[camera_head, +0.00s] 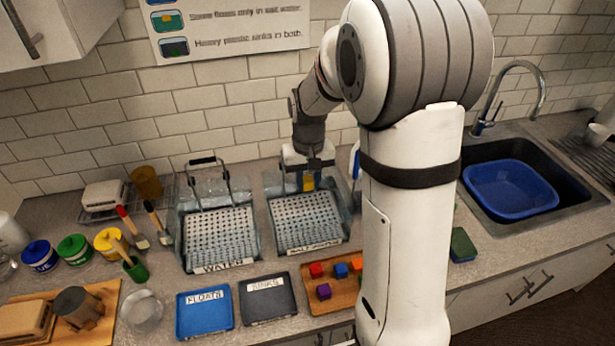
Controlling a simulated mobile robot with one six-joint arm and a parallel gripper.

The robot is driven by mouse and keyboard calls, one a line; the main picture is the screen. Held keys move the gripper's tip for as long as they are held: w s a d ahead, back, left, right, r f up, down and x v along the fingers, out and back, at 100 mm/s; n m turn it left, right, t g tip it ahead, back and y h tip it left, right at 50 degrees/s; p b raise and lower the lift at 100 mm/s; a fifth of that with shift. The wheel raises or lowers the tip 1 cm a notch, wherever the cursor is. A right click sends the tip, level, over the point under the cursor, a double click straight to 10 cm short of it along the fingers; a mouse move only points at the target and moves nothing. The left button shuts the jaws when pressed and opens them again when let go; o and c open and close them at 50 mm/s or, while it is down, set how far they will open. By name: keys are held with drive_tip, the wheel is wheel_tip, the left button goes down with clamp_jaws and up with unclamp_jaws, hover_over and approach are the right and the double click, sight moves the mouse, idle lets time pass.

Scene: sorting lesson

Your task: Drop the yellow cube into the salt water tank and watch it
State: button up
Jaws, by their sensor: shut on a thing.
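My gripper (307,180) is shut on the yellow cube (308,184), which shows between the fingers. It holds the cube over the back part of the right-hand clear tank (313,247). That tank's front label is partly legible and seems to read salt water. A pale perforated basket (307,221) sits in the tank. I cannot tell the exact gap between the cube and the water. The left-hand clear tank (222,265) is labelled WATER and also has a perforated basket.
A blue tray (204,312) marked FLOATS and a dark tray (267,299) lie in front. A wooden board (343,297) holds several coloured cubes. Brushes and paint pots (74,247) stand left. My arm hides part of the counter right of the tank.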

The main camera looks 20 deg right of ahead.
sight(308, 182)
wheel_tip(308, 182, down, 6)
drive_tip(key=b, duration=0.3)
drive_tip(key=shift+f+b, duration=0.2)
drive_tip(key=shift+b, duration=0.2)
drive_tip(key=o, duration=1)
drive_tip(key=shift+r, duration=0.1)
wheel_tip(308, 182, up, 10)
drive_tip(key=p, duration=0.6)
drive_tip(key=shift+p, duration=0.4)
drive_tip(key=shift+s, duration=0.1)
